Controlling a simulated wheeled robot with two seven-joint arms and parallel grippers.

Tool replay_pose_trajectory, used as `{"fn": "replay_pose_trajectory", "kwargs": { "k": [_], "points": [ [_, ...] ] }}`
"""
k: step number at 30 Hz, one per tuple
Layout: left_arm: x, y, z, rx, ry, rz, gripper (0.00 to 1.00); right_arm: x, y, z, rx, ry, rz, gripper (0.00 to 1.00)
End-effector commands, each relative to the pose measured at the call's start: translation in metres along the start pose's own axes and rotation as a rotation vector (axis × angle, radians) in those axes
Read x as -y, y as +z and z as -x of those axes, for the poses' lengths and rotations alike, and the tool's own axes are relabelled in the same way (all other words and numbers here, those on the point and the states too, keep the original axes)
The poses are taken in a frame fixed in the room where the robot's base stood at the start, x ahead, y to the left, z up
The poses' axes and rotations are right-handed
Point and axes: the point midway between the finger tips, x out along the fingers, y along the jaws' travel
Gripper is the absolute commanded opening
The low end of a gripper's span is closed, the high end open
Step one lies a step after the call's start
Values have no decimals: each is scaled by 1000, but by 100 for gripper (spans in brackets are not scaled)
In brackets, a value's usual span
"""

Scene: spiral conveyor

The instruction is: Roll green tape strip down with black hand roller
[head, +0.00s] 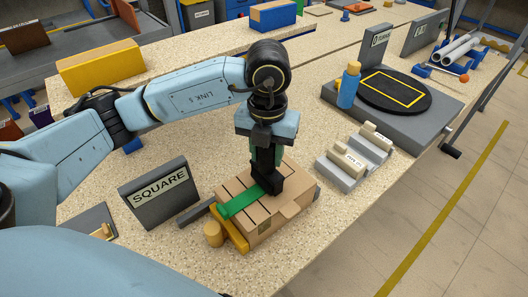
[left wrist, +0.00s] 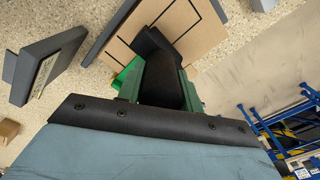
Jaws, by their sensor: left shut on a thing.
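The green tape strip (head: 238,203) lies across the top of a tan cardboard box (head: 285,209), with its near end at the box's left edge. In the left wrist view a bit of green (left wrist: 127,74) shows beside the gripper, and the box (left wrist: 195,28) lies beyond. My left gripper (head: 266,160) points down over the box and is shut on the black hand roller (head: 268,182). The roller's lower end is at the far end of the visible strip; contact is hard to tell. The roller also shows in the left wrist view (left wrist: 160,75). My right gripper is not in view.
A SQUARE sign (head: 158,189) stands left of the box. A yellow piece (head: 232,232) and a tan cylinder (head: 213,234) are at the box's near left. A grey stepped holder (head: 352,163), a blue bottle (head: 348,88) and a black turntable (head: 410,92) stand right.

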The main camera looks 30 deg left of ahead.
Motion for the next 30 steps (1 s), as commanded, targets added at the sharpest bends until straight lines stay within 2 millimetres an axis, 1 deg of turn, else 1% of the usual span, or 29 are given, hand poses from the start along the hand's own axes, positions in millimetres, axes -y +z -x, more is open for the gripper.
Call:
{"fn": "replay_pose_trajectory", "kwargs": {
  "k": [5, 18, 21, 30],
  "points": [
    [0, 0, 16, 2, -1, 0, 12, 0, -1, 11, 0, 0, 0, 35],
    [0, 0, 69, 4, -2, 1, 12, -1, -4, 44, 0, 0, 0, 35],
    [0, 0, 72, 3, -1, 1, 12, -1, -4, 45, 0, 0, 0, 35],
    [0, 0, 70, 2, -1, 1, 12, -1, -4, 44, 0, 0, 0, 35]
  ]
}}
